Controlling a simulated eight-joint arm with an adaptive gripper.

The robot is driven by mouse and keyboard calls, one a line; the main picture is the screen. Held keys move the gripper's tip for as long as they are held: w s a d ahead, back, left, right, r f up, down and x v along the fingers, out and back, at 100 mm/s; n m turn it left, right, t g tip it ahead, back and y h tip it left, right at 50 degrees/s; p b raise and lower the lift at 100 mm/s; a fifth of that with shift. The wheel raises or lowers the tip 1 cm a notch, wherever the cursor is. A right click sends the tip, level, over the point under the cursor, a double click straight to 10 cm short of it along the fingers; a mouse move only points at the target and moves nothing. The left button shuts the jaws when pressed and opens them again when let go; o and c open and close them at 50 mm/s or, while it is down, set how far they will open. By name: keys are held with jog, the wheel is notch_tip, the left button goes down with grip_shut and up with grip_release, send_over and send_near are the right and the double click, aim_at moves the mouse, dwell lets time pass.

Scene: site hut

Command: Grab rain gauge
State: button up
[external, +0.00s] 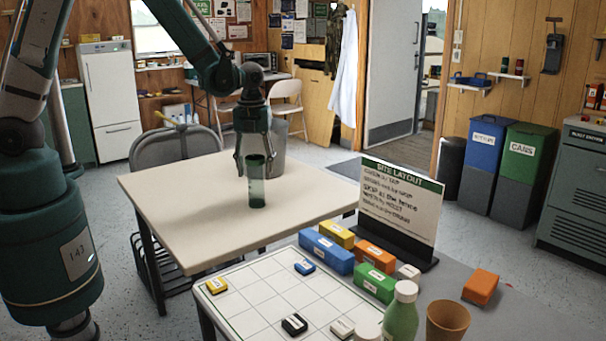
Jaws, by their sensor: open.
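The rain gauge looks to be the dark green, see-through cylinder (256,186) standing upright on the cream table (165,205), near its middle. My gripper (255,168) points straight down over it. The fingers are open, one on each side of the upper part of the cylinder. I cannot tell from this view whether either finger touches it. The top of the cylinder is partly hidden by the fingers.
A nearer table holds a site layout sign (398,205), a grid board (262,297), coloured blocks, a green bottle (401,315) and a brown cup (447,320). A grey chair (175,147) stands behind the cream table. The cream tabletop around the cylinder is clear.

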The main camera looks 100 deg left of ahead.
aim_at(256, 178)
jog(key=shift+w+a+f+b, duration=0.1)
jog(key=shift+f+b, duration=0.2)
jog(key=shift+f, duration=1.55)
jog(key=c, duration=1)
